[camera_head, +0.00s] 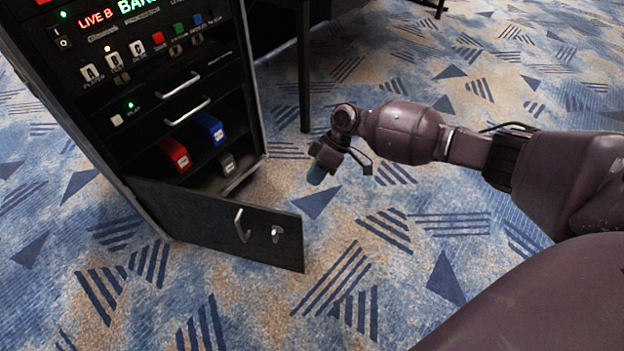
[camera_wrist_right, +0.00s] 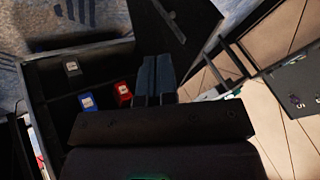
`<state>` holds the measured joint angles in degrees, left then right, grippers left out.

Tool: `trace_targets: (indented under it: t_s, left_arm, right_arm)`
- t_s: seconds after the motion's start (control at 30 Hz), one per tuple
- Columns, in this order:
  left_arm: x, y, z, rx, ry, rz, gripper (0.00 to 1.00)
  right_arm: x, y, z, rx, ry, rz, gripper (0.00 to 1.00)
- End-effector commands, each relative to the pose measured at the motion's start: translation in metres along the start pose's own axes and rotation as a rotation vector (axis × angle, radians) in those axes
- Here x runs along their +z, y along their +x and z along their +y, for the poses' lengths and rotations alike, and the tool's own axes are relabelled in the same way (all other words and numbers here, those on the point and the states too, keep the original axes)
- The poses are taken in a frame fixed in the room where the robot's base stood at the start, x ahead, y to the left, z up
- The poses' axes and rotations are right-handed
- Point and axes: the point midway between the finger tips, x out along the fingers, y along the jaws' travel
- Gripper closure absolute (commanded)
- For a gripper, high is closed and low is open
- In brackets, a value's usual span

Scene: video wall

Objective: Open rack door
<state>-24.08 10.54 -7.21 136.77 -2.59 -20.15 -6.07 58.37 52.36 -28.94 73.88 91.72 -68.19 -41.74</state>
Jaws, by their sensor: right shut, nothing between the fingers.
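The black rack (camera_head: 110,148) stands at the left of the head view. Its low door (camera_head: 205,222) is swung outward from its left edge, leaving the bottom compartment open. The door carries a silver handle (camera_head: 241,226) and a small lock (camera_head: 277,233). My right gripper (camera_head: 317,176) is shut and empty, to the right of the door's free end and apart from the handle. In the right wrist view, its closed fingers (camera_wrist_right: 154,76) point toward the open rack area. My left gripper is not in view.
Inside the compartment are a red box (camera_head: 175,155), a blue box (camera_head: 209,128) and a grey box (camera_head: 227,162). Drawers with silver handles (camera_head: 186,110) sit above. A dark table leg (camera_head: 304,75) stands behind my gripper. Patterned carpet (camera_head: 400,270) is clear at the front.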

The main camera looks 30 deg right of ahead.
Motion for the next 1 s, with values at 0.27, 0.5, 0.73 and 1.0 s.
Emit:
trace_targets:
  t_s: [0.27,0.5,0.73,1.0]
  left_arm:
    - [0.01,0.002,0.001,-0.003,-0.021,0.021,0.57]
    - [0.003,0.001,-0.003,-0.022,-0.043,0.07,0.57]
    - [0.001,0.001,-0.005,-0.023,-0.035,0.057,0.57]
    - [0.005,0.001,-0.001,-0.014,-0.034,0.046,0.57]
  right_arm:
    - [0.004,0.056,0.0,-0.006,0.005,-0.003,1.0]
    - [0.001,0.084,-0.011,0.0,-0.001,0.0,1.0]
    - [0.0,0.094,-0.03,0.002,0.0,0.0,1.0]
    - [0.0,0.097,-0.035,0.002,0.001,0.001,1.0]
